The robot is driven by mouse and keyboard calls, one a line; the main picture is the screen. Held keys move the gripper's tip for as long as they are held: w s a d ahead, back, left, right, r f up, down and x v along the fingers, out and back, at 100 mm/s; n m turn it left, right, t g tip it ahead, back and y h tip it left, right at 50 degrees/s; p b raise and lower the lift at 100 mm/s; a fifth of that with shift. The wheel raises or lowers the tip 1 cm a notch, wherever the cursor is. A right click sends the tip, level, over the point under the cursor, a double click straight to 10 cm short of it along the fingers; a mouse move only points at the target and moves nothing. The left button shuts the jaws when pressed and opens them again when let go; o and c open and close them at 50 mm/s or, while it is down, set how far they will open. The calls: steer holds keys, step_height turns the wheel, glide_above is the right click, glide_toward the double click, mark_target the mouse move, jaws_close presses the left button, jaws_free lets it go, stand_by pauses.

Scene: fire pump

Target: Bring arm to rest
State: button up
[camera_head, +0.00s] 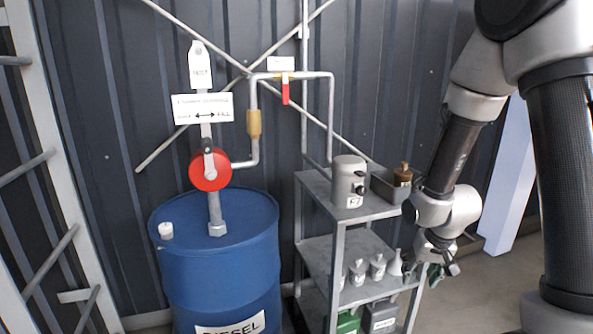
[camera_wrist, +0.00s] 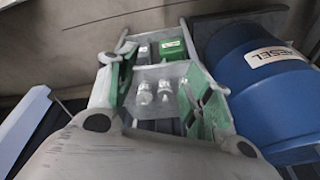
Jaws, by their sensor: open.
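My arm hangs down on the right of the head view, folded at the elbow. My gripper (camera_head: 433,271) is at the right side of the metal shelf rack (camera_head: 365,214), about level with its middle shelf. In the wrist view my gripper (camera_wrist: 160,68) has its two green-lined fingers spread apart with nothing held. Between and beyond the fingers, small grey bottles (camera_wrist: 152,90) stand on the shelf. Whether a finger touches the rack cannot be told.
Open floor (camera_head: 490,290) lies right of the rack.

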steer(key=s+d+r+n, duration=0.1)
steer(key=s+d+r, duration=0.1)
steer(key=s+r, duration=0.7)
steer(key=s+d+r+t, duration=0.1)
steer(key=s+d+r, duration=0.1)
steer(key=s+r, duration=0.8)
step_height(320, 180, up, 6)
steer(key=shift+r+n, duration=0.25)
steer(key=shift+n, duration=0.15)
steer(key=shift+d, duration=0.1)
